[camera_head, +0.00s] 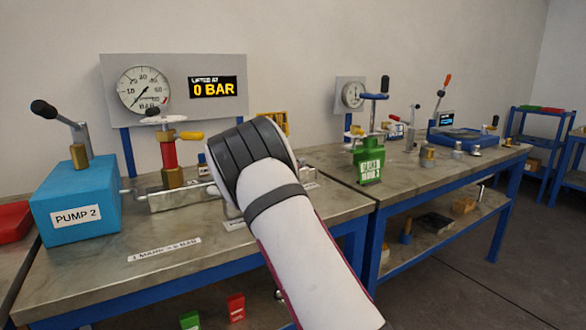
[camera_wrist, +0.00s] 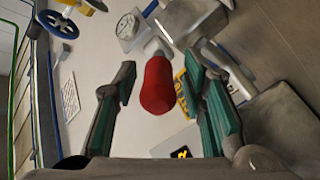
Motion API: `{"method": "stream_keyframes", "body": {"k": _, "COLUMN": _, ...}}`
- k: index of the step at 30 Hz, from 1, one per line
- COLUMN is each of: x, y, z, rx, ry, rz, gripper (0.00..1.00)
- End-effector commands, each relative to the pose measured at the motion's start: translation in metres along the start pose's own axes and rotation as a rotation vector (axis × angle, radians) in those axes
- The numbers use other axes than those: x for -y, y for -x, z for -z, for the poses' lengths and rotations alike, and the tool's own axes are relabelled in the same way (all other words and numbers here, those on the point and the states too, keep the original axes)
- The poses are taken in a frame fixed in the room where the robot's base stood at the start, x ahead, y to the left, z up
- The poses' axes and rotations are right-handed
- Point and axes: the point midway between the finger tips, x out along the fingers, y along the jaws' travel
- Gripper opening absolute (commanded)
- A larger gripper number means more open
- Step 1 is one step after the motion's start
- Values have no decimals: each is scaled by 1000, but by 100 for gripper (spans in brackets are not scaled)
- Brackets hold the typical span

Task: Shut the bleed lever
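A red, rounded lever grip (camera_wrist: 158,86) on a pale metal stem shows in the wrist view. I take it for the bleed lever, but no label on it is readable. My gripper (camera_wrist: 161,72) is open, with one green-padded finger on each side of the grip. Gaps show between the grip and both fingers, and no contact is visible. In the head view my arm hides the gripper and this grip. A red-bodied valve (camera_head: 169,154) with a yellow-tipped handle (camera_head: 191,135) stands left of my arm. The display (camera_head: 213,89) reads 0 BAR.
The blue PUMP 2 box (camera_head: 77,196) with its black-knobbed lever (camera_head: 44,109) stands at the left of the metal bench (camera_head: 180,245). A pressure gauge (camera_head: 144,90) is behind. A green tagged block (camera_head: 369,160) is on the right-hand bench. The front of the left bench is mostly clear.

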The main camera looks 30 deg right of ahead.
Motion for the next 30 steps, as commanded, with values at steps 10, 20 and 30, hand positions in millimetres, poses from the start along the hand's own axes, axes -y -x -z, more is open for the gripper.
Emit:
{"method": "stream_keyframes", "body": {"k": 10, "x": 0, "y": 4, "z": 0, "rx": 1, "ry": 0, "rz": 0, "gripper": 41}}
{"method": "stream_keyframes", "body": {"k": 20, "x": 0, "y": 60, "z": 0, "rx": 0, "ry": 1, "rz": 2, "gripper": 41}}
{"method": "stream_keyframes", "body": {"k": 30, "x": 0, "y": 112, "z": 0, "rx": 1, "ry": 0, "rz": 0, "gripper": 41}}
